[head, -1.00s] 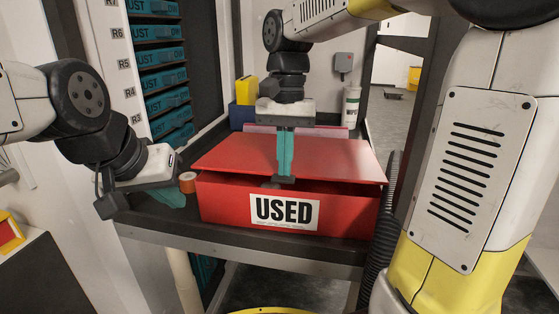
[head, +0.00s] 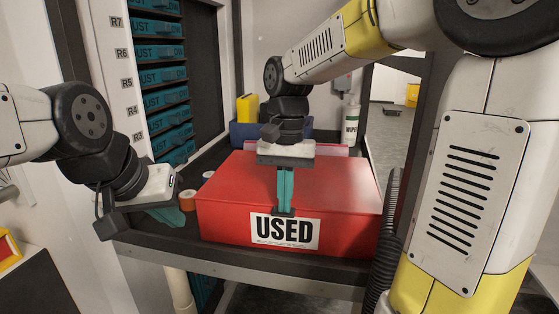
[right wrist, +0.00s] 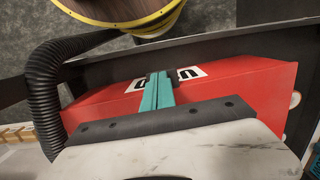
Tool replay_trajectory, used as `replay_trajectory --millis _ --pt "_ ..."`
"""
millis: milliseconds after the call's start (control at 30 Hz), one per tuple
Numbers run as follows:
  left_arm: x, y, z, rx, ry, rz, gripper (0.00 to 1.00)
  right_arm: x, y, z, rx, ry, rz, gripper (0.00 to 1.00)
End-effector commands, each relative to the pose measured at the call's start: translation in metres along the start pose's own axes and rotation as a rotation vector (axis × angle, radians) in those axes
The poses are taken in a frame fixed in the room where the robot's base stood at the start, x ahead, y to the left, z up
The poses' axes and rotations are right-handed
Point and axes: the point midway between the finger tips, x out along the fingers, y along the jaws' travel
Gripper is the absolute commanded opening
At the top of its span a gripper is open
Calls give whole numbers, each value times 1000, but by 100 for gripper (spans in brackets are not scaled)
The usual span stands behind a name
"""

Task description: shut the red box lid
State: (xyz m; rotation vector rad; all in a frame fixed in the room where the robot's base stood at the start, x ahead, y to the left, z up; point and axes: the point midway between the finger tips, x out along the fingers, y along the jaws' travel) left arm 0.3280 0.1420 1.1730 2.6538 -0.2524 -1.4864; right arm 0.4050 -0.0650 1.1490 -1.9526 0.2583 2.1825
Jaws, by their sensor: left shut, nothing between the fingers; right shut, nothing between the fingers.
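The red box (head: 348,238) with a white "USED" label sits on the dark bench. Its red lid (head: 235,182) lies flat over the box, with no gap showing along the front in the head view. My right gripper (head: 285,212) is shut, its teal fingers pointing down at the lid's front edge just above the label. It also shows in the right wrist view (right wrist: 158,76), over the red box (right wrist: 262,82), and covers part of the label. My left gripper (head: 168,218) is shut and empty, left of the box and apart from it.
An orange tape roll (head: 187,200) lies just left of the box. A white wipes bottle (head: 351,125) and a blue bin (head: 245,131) stand behind it. A black corrugated hose (head: 388,240) runs along the right side. A rack of teal drawers (head: 160,77) stands at the back left.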

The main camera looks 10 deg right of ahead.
Motion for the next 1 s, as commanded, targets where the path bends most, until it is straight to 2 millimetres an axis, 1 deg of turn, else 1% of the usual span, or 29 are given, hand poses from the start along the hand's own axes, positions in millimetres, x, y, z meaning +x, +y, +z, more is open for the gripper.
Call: replay_trajectory --millis 67,167,200,400,500,600,700,833,933,1000 --pt "0 0 0 0 0 0 0 -10 2 1 0 -3 0 0" --pt "0 0 0 0 0 0 0 -33 5 1 0 8 -5 0" --pt "0 0 0 0 0 0 0 -44 6 1 0 11 -7 0" --pt "0 0 0 0 0 0 0 -91 5 8 -2 11 -6 0" --pt "0 0 0 0 0 0 0 -110 5 10 -1 11 -6 0" --pt "0 0 0 0 0 0 0 -124 6 11 -1 10 -5 0" --pt "0 0 0 0 0 0 0 -133 6 13 -1 9 -4 0" --pt "0 0 0 0 0 0 0 -134 11 16 -14 30 -20 0" --pt "0 0 0 0 0 0 0 -124 23 21 -50 86 -60 0" --pt "0 0 0 0 0 0 0 -113 35 26 -88 147 -99 0"
